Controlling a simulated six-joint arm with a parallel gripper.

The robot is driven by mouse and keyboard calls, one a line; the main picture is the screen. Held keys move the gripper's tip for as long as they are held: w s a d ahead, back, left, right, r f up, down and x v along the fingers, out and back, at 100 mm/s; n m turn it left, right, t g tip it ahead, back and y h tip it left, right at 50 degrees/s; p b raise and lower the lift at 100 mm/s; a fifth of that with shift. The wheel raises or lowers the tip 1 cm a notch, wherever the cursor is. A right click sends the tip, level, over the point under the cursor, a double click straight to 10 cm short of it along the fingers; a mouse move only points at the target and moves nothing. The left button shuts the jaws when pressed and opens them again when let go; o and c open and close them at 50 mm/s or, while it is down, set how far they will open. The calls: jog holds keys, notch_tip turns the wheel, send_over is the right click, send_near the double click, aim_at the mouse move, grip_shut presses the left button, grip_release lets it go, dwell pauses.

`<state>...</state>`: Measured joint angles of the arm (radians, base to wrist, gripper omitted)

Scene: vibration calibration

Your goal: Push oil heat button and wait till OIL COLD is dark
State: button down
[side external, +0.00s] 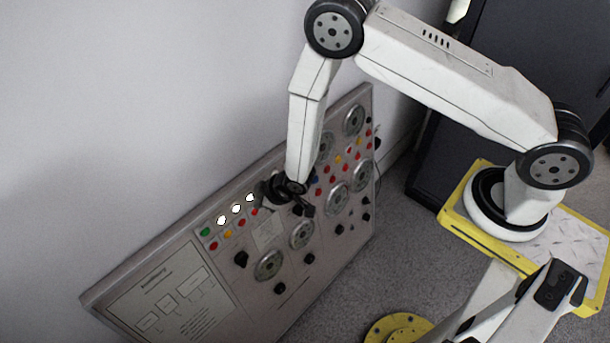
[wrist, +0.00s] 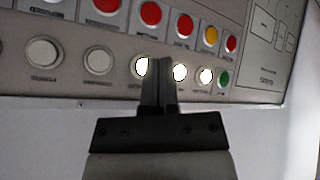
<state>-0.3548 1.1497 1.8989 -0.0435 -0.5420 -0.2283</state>
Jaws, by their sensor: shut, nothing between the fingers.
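The control panel (side external: 185,245) leans against the wall, with rows of coloured buttons and round lamps. Three white lamps are lit in the side view (side external: 236,209) and in the wrist view (wrist: 180,72). A green button (side external: 205,232) sits at the end of their row; it also shows in the wrist view (wrist: 225,79). Labels are too blurred to tell which is oil heat or OIL COLD. My gripper (side external: 264,192) is shut and empty at the panel's upper part. In the wrist view its fingers (wrist: 158,62) partly cover one lit lamp; contact cannot be told.
Two unlit pale lamps (wrist: 97,60) continue the row in the wrist view. Red buttons (wrist: 151,13) and a yellow one (wrist: 211,36) run alongside. Round gauges (side external: 301,234) and black knobs (side external: 280,288) fill the panel's middle. A dark cabinet (side external: 480,110) stands behind my arm.

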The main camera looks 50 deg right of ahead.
jog(key=shift+s+r, duration=0.25)
jog(key=shift+s, duration=0.9)
jog(key=shift+s+r, duration=0.2)
jog(key=shift+s, duration=0.9)
jog(key=shift+r, duration=0.1)
jog(key=d+r+m+g+h, duration=0.25)
jog(key=d+r, duration=0.55)
jog(key=r, duration=0.6)
jog(key=s+d+r+m+g, duration=0.1)
jog(key=s+d+r+m, duration=0.3)
jog(key=s+d+r, duration=0.4)
jog(key=s+r, duration=0.2)
jog(key=s, duration=0.1)
jog(key=shift+d+m, duration=0.3)
jog(key=shift+m, duration=0.05)
